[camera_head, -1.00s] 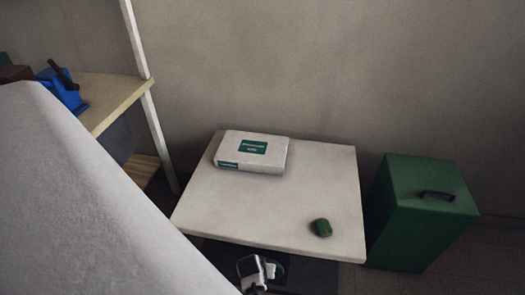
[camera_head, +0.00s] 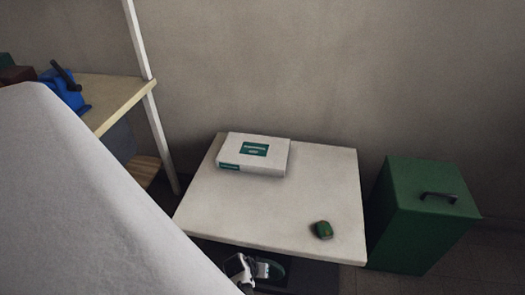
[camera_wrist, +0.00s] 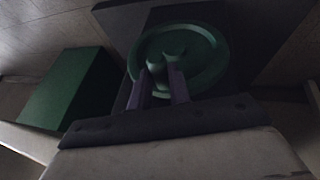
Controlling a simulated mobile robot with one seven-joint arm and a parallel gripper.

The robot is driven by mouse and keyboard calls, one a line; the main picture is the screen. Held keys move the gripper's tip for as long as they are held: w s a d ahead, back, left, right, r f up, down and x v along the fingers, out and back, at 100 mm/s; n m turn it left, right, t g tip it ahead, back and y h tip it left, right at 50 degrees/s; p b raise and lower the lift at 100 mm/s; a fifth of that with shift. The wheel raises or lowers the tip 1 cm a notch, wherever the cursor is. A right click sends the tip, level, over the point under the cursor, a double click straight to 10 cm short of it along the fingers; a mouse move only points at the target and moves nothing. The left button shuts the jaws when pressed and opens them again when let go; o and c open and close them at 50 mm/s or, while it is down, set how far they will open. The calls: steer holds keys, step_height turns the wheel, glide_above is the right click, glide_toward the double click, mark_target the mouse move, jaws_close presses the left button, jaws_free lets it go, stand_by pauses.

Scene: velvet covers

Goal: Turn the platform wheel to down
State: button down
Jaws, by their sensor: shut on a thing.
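The platform wheel is a dark green disc (camera_wrist: 208,48) with a raised rim and a lobed grip in its middle, mounted on a dark panel. It faces the wrist camera. My gripper (camera_wrist: 160,78) is shut on the wheel's middle grip, with a finger on either side. In the head view my gripper (camera_head: 245,268) is at the bottom, partly cut off. Any marking for up or down cannot be seen.
A white box (camera_head: 254,155) with green labels and a small green object (camera_head: 323,230) lie on the platform. A green case (camera_head: 420,215) with a dark handle stands on the right. A wooden shelf (camera_head: 118,95) with a blue tool (camera_head: 68,95) is at the left.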

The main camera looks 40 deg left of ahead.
steer(key=shift+s+a+h, duration=0.15)
steer(key=shift+a+h, duration=0.05)
steer(key=shift+h, duration=0.1)
steer(key=c, duration=1.3)
jaws_free()
steer(key=shift+a, duration=0.1)
steer(key=d+v, duration=0.1)
steer(key=v, duration=1.2)
steer(key=shift+s+a+r, duration=0.25)
steer(key=shift+s+a, duration=0.2)
